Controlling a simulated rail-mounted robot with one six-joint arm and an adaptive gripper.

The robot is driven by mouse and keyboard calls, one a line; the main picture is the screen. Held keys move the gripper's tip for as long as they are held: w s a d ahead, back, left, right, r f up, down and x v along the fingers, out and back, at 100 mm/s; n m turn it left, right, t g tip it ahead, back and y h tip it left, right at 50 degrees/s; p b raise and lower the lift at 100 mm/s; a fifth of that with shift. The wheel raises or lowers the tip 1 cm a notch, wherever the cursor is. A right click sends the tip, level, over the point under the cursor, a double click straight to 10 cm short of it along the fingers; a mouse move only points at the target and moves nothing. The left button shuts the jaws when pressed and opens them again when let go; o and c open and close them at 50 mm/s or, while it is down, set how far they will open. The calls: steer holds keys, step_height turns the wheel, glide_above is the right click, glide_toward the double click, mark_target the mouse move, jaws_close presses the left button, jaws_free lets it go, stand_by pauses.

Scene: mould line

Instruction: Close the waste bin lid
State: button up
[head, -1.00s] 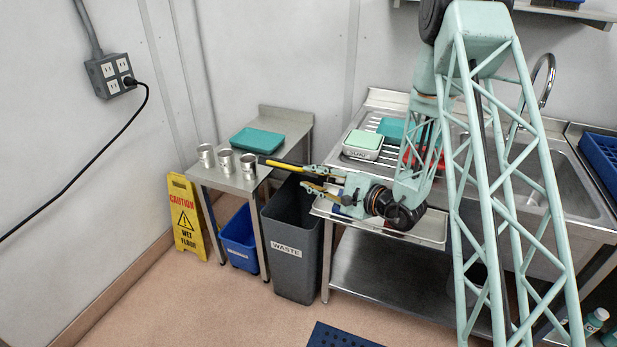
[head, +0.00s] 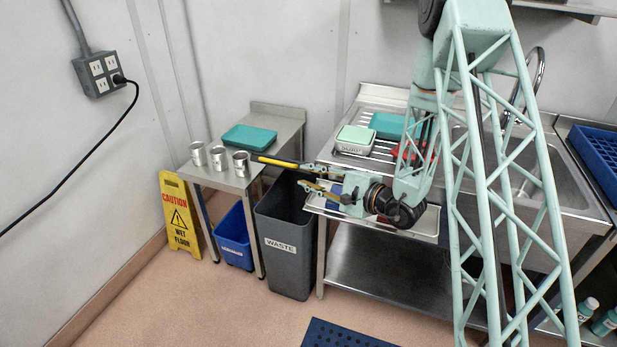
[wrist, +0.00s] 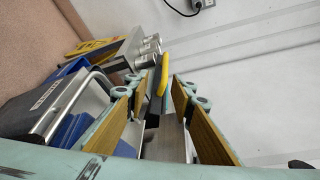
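The grey waste bin (head: 288,258), labelled WASTE, stands on the floor between the small steel table and the sink unit. Its top is open, with the dark inside showing. The dark lid (head: 292,164) is raised above the bin and seen nearly edge-on, with a yellow strip along its edge. My gripper (head: 303,177) is at the right end of this strip, with its fingers apart. In the wrist view, my open gripper (wrist: 160,92) points at the yellow strip (wrist: 164,72), which shows between and beyond the fingertips. Contact cannot be told.
Several metal cups (head: 219,158) and a teal tray (head: 249,137) are on the small table (head: 212,180). A blue bin (head: 234,240) and a yellow caution sign (head: 180,212) stand at left. The sink unit (head: 372,290) is close on the right. A blue mat (head: 340,336) lies in front.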

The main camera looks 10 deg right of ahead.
steer(key=shift+d, duration=0.1)
steer(key=shift+v, duration=5.9)
steer(key=shift+c, duration=0.8)
